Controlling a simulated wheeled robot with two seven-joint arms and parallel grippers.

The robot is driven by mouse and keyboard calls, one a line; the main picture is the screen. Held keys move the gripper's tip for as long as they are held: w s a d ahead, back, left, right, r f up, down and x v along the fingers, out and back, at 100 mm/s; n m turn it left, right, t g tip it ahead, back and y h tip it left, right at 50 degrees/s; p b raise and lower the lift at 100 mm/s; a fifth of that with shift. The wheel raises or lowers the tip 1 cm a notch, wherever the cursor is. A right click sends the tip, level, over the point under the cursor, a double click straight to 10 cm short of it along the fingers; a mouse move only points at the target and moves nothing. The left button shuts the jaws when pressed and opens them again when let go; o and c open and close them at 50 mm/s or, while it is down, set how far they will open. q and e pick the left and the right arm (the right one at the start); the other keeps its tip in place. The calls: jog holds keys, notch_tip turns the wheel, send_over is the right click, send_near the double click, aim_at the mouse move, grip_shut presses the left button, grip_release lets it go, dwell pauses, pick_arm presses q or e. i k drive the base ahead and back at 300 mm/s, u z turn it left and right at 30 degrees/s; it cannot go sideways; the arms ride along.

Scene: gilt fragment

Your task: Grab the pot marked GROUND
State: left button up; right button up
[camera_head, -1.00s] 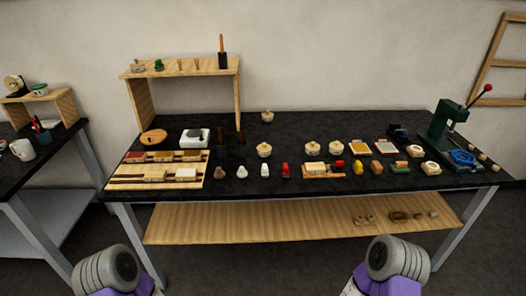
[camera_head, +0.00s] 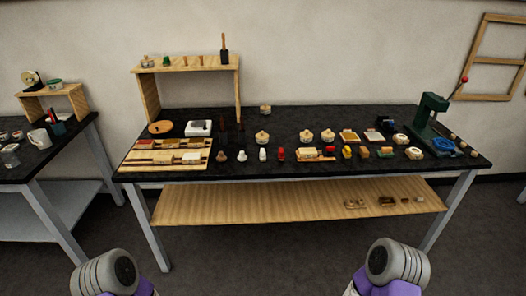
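Several small cream lidded pots stand on the black-topped table. One pot (camera_head: 262,137) is near the middle, a pair stands to its right, made up of a left pot (camera_head: 306,136) and a right pot (camera_head: 328,136), and another pot (camera_head: 265,109) is at the back edge. Any marking is too small to read, so I cannot tell which is GROUND. Only rounded grey links and purple parts of my two arms show at the bottom edge, well short of the table. Neither gripper's fingers are in view.
A wooden tray (camera_head: 128,162) of blocks lies at the table's left, below a wooden shelf stand (camera_head: 238,95). A green press (camera_head: 424,122) stands at the right end. Small items crowd the front. A second table (camera_head: 20,176) is at left. Floor before the table is clear.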

aim_at(258, 141)
jog(key=u, duration=0.05)
jog(key=k, duration=0.65)
jog(key=z, duration=0.85)
jog(key=i, duration=0.8)
jog(key=u, duration=0.45)
jog(key=i, duration=0.75)
jog(key=u, duration=0.8)
